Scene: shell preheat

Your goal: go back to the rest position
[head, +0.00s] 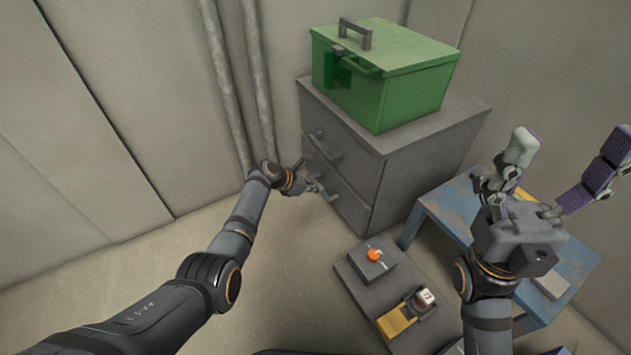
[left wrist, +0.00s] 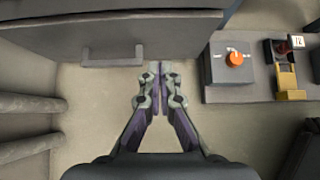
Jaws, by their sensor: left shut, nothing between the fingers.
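My left gripper (head: 318,186) is in front of the lower part of the grey cabinet (head: 400,180), near its drawer fronts. In the left wrist view, its two fingers (left wrist: 160,82) are together with nothing between them, over bare floor. The drawer handle (left wrist: 112,62) lies ahead of them and to the left, apart from the fingertips. My right gripper (head: 565,165) is raised over the blue table on the right. Its fingers are spread wide and nothing is between them.
A green box (head: 385,80) with a lid handle stands on the cabinet. A grey unit with an orange knob (head: 375,255) and a yellow-and-black device (head: 398,320) sit on a low slab. The blue table (head: 435,210) stands at right; pipes run down the left wall.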

